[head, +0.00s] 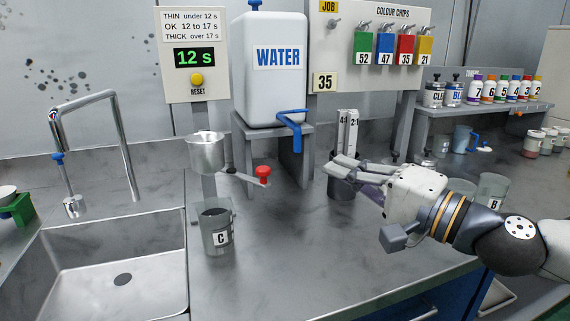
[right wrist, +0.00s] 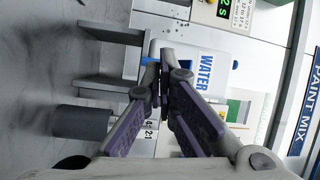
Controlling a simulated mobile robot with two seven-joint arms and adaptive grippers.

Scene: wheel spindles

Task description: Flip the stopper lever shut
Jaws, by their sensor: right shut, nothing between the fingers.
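The stopper lever is a grey arm with a red knob (head: 263,174), to the right of the metal flow cup (head: 205,154) on the timer stand. It sticks out to the right from below the cup. A grey beaker marked C (head: 217,232) stands under the flow cup. My right gripper (head: 334,168) is shut and empty, to the right of the red knob and clear of it, its fingers pointing left. Its fingers also show in the right wrist view (right wrist: 163,78), where I cannot make out the lever. My left gripper is not in view.
A white water tank (head: 270,85) with a blue tap handle (head: 291,122) stands on a shelf behind the lever. A dark pot with upright sticks (head: 342,186) is beside my right gripper. A sink (head: 118,270) lies at left. The front middle counter is clear.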

